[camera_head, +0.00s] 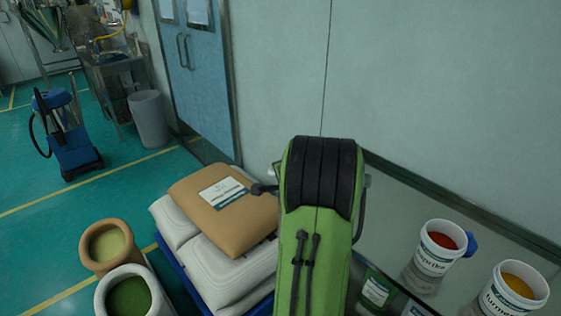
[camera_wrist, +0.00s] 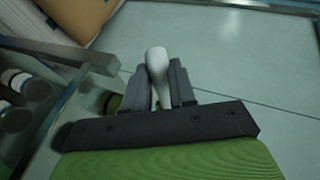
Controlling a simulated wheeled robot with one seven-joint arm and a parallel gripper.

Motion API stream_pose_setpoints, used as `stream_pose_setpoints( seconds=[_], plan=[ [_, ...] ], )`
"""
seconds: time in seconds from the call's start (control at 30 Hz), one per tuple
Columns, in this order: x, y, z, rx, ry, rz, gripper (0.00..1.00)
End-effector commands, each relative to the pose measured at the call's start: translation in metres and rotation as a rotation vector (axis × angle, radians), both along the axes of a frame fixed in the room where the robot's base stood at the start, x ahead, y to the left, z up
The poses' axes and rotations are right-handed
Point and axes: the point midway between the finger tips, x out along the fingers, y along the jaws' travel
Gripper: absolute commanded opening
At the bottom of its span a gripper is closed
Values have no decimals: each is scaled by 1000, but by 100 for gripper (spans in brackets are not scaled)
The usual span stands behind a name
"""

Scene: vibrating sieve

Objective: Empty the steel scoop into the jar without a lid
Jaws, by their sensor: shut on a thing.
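In the wrist view my gripper (camera_wrist: 159,78) is shut on a pale, rounded handle (camera_wrist: 157,60), which I take to be the steel scoop's. The scoop's bowl and its contents do not show. In the head view my own green arm hides most of the gripper and scoop. A jar with a green label (camera_head: 376,291) stands low beside my arm, partly hidden; I cannot tell whether it has a lid. To its right are a white paprika tub (camera_head: 429,265) with red on top and a white turmeric tub (camera_head: 497,301) with orange on top.
A blue object (camera_head: 472,244) sits beside the paprika tub. A brown sack (camera_head: 235,232) lies on white sacks (camera_head: 226,272) left of my arm. Two open sacks (camera_head: 83,262) (camera_head: 103,300) stand further left. The grey tabletop (camera_head: 395,205) is bare toward the wall.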

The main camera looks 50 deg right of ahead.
Motion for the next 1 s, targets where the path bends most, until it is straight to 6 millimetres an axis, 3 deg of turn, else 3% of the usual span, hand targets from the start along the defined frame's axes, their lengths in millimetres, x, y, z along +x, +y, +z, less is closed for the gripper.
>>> stream_pose_setpoints(
  seconds=[1.0],
  plan=[
    [10, -1, 18, 69, 306, 2, 0]
  ],
)
